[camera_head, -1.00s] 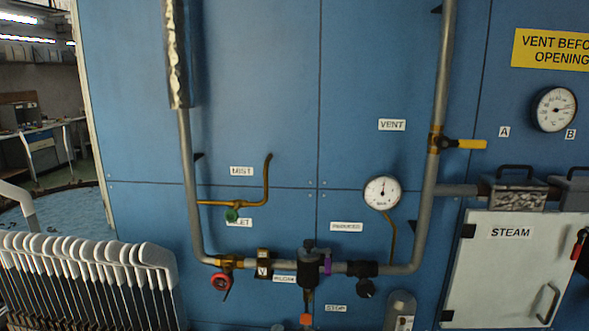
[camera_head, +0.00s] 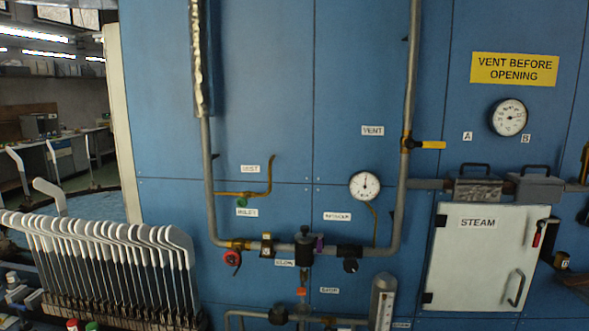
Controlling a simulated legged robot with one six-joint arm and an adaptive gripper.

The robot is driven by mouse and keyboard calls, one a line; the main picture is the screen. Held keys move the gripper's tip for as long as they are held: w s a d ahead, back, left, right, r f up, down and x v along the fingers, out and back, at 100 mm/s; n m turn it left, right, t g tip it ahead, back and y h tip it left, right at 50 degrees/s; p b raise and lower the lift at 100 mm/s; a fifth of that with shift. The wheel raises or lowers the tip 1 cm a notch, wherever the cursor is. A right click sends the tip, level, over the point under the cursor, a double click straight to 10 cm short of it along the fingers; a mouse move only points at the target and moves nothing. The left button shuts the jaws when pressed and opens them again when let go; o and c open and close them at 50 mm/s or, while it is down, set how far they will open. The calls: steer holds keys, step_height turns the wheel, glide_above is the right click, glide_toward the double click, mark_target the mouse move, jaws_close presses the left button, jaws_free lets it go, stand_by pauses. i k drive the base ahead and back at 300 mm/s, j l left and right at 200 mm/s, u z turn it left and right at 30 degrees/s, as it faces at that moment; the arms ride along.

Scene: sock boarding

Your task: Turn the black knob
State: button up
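Several black knobs show on the pipework of the blue wall, and I cannot tell which one the task means. One round black knob (camera_head: 350,266) hangs below the horizontal pipe, right of the middle. A black valve body with a cap on top (camera_head: 305,244) sits on the same pipe to its left. Another dark round knob (camera_head: 278,315) is lower down, near the bottom edge. My gripper is not in view, so its state is hidden. Nothing is seen touching these knobs.
A red knob (camera_head: 231,258), a green knob (camera_head: 241,202) and a yellow lever (camera_head: 430,145) are on the same pipes. A white STEAM door (camera_head: 475,260) is at right. A rack of white-topped rods (camera_head: 110,250) stands at lower left, before a blue-floored area.

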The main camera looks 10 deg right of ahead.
mark_target(351, 265)
steer(key=i+j+z, duration=0.25)
steer(key=j, duration=0.3)
steer(key=i+j+z, duration=0.25)
steer(key=i+j, duration=0.15)
steer(key=j, duration=0.25)
